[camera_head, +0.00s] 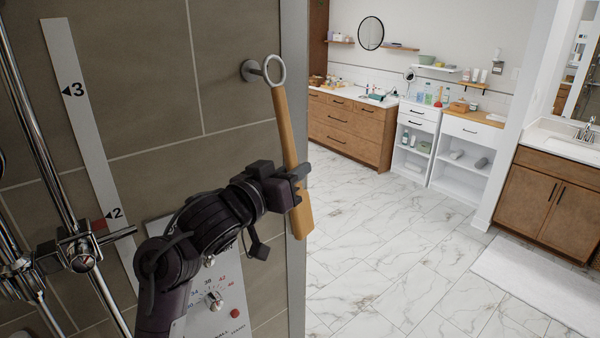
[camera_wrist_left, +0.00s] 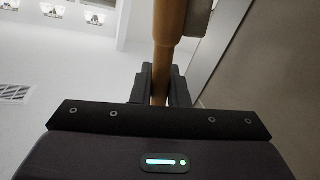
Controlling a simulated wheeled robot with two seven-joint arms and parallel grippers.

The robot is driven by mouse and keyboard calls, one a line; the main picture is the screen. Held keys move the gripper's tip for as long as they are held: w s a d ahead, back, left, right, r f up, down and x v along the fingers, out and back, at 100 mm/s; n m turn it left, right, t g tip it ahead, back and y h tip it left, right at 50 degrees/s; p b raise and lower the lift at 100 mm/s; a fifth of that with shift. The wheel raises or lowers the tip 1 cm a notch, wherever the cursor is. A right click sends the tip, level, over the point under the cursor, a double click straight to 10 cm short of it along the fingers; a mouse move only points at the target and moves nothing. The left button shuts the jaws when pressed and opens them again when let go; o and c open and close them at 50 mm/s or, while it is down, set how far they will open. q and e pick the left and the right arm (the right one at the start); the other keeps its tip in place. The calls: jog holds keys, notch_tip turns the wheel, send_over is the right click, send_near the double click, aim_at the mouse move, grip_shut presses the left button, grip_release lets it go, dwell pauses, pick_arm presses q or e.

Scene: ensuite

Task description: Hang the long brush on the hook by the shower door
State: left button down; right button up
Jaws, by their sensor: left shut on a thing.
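The long brush (camera_head: 284,125) has a tan wooden handle with a pale metal ring (camera_head: 274,71) at its top. It hangs nearly upright, leaning slightly, with its wider end low. My left gripper (camera_head: 291,186) is shut on its lower part. The left wrist view shows the wooden shaft (camera_wrist_left: 160,88) between the two fingers (camera_wrist_left: 161,90). The round metal hook (camera_head: 250,70) is on the tiled wall, immediately left of the ring. Its tip meets the ring's left edge in the picture; I cannot tell whether the ring is around it. My right gripper is not in view.
A shower control panel (camera_head: 218,300) and chrome pipes (camera_head: 45,150) are on the wall near my left arm. The wall ends at a pale vertical edge (camera_head: 295,270) behind the brush. Wooden cabinets (camera_head: 345,125) stand far back; the marble floor (camera_head: 400,240) is open.

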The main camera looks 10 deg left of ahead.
pick_arm(q)
jog(key=a, duration=0.1)
jog(key=w+a+f, duration=0.1)
jog(key=w+a, duration=0.1)
jog(key=shift+w+f, duration=0.2)
jog(key=shift+f, duration=0.3)
dwell(0.7)
jog(key=c, duration=1.3)
grip_release()
